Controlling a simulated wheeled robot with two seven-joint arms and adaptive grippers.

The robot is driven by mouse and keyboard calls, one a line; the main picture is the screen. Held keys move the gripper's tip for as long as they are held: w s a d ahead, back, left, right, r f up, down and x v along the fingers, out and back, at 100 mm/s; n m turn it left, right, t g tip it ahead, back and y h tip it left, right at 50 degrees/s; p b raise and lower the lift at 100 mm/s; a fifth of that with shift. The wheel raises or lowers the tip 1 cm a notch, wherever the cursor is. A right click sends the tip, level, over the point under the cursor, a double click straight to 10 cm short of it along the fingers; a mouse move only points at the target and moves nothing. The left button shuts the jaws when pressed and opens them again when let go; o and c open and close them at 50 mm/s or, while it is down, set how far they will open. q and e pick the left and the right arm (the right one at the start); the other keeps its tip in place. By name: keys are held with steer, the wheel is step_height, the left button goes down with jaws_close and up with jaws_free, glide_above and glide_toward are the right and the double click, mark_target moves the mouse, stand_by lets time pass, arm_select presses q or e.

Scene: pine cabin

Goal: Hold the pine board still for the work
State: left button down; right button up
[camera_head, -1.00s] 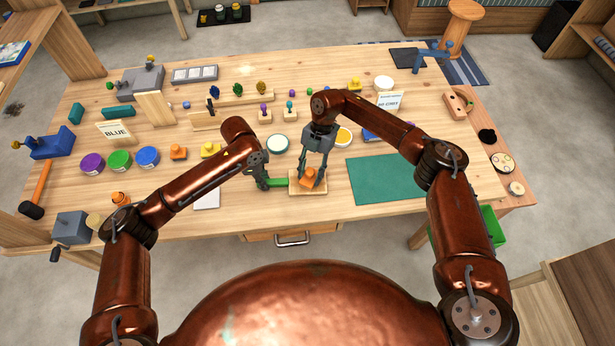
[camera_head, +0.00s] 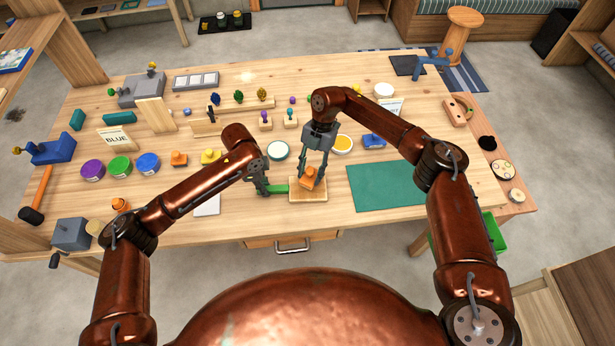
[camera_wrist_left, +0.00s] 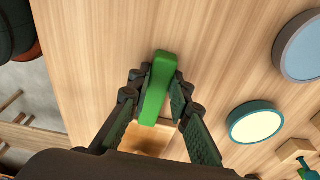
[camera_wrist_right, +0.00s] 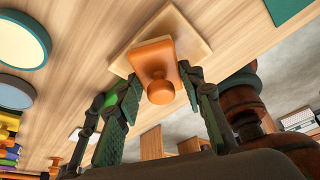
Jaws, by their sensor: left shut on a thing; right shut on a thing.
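The pine board (camera_head: 308,195) lies flat near the table's front edge. It also shows in the right wrist view (camera_wrist_right: 186,25). My left gripper (camera_head: 264,188) is shut on a green bar (camera_head: 279,189), seen between its fingers in the left wrist view (camera_wrist_left: 157,88). The bar's right end reaches the board's left edge; I cannot tell whether it presses on it. My right gripper (camera_head: 314,168) is shut on an orange knobbed block (camera_head: 307,179), which sits on the board. In the right wrist view the round knob (camera_wrist_right: 160,92) faces the camera between the fingers.
A green mat (camera_head: 385,187) lies right of the board. A teal-rimmed disc (camera_head: 277,151) sits just behind the grippers. Coloured tubs (camera_head: 120,162) and a BLUE sign (camera_head: 117,138) stand at left. A drawer handle (camera_head: 292,246) is below the front edge.

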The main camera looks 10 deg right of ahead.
mark_target(310, 171)
steer(key=shift+s+r, duration=0.1)
steer(key=shift+r, duration=2.65)
